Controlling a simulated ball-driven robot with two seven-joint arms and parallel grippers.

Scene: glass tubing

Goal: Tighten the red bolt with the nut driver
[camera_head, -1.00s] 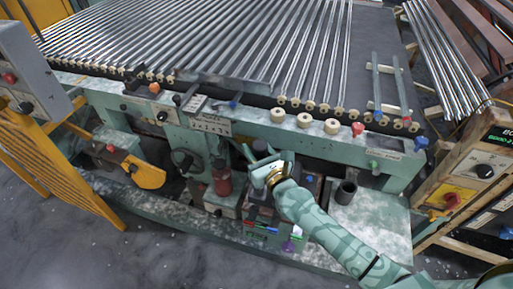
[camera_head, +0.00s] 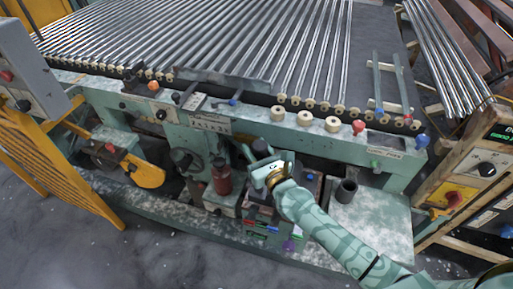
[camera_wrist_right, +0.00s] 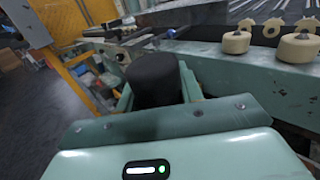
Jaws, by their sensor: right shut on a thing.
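The red bolt (camera_head: 358,126) has a round red head and stands on the front rail of the green machine, right of the cream rollers. My right gripper (camera_head: 262,160) is in front of the machine, low and to the left of the red bolt, well apart from it. In the right wrist view, the gripper (camera_wrist_right: 157,92) is shut on a thick black handle, which looks like the nut driver (camera_wrist_right: 152,74). The handle's top also shows in the head view (camera_head: 260,146). The driver's lower end is hidden. My left gripper is not in view.
A blue knob (camera_head: 421,141) is right of the red bolt. Cream rollers (camera_head: 305,118) line the rail to its left. A control box (camera_head: 480,170) is at right.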

